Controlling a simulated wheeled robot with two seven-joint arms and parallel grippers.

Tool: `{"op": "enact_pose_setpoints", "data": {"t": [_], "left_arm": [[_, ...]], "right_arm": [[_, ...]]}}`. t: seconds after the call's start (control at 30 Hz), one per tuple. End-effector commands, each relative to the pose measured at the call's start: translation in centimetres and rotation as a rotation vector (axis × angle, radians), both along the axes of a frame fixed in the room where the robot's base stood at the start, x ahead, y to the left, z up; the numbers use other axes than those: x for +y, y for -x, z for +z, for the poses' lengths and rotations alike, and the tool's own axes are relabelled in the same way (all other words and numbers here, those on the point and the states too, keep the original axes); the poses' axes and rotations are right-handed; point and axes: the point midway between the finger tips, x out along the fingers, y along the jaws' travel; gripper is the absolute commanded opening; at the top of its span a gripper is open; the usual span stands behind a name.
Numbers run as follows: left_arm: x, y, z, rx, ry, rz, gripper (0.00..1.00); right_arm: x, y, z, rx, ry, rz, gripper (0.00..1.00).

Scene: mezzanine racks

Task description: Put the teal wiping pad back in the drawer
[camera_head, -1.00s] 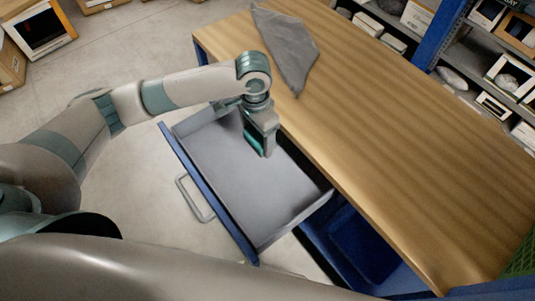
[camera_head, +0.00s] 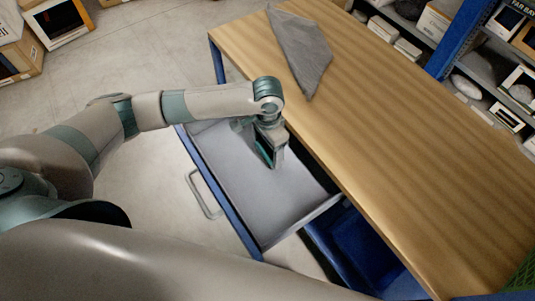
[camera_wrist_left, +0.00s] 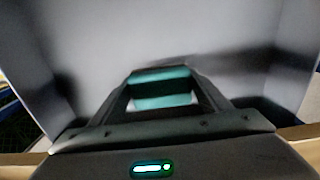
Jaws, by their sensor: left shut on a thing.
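The teal wiping pad (camera_wrist_left: 162,90) is between the fingers of my left gripper (camera_head: 268,157), which is shut on it. In the head view, only a thin teal edge of the pad (camera_head: 263,151) shows beside the fingers. The gripper points down inside the open grey drawer (camera_head: 221,194), near the side by the table. The drawer's pale floor also shows in the left wrist view (camera_wrist_left: 200,35). I cannot tell whether the pad touches the drawer floor. My right gripper is not in view.
The drawer is pulled out from under a wooden workbench (camera_head: 400,150). A grey cloth (camera_head: 302,50) lies on the bench's far end. Shelves with boxes (camera_head: 435,22) stand at the back right. The drawer floor around the gripper looks clear.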

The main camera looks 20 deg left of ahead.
Motion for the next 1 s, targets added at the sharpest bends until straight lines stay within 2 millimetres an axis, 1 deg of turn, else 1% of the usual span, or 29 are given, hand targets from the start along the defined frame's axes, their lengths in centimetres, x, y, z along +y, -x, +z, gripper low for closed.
{"op": "enact_pose_setpoints", "data": {"t": [0.13, 0.3, 0.4, 0.83, 0.87, 0.9, 0.93, 1.0], "left_arm": [[0.0, 0.1, -0.8, 0.002, 0.0, 0.0, 0.49], [0.0, 0.1, -2.8, 0.002, -0.001, 0.001, 0.49], [0.0, 0.1, -3.6, 0.001, -0.001, -0.001, 0.49], [0.0, 0.0, -4.0, 0.0, 0.0, -0.001, 0.49], [0.0, 0.0, -4.0, -0.001, 0.0, -0.001, 0.77], [0.0, 0.0, -4.0, -0.001, 0.0, -0.001, 0.87], [0.0, 0.0, -4.0, -0.001, 0.0, -0.001, 0.89], [0.0, 0.0, -4.0, -0.001, -0.001, -0.001, 0.89]], "right_arm": [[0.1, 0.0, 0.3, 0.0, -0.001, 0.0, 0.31], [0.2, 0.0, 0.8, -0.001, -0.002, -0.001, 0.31], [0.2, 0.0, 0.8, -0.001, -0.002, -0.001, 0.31], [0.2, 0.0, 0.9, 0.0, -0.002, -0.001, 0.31], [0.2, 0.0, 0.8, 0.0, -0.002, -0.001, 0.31], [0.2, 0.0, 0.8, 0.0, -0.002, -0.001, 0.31], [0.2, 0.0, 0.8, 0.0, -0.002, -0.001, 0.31], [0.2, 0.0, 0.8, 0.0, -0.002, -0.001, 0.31]]}}
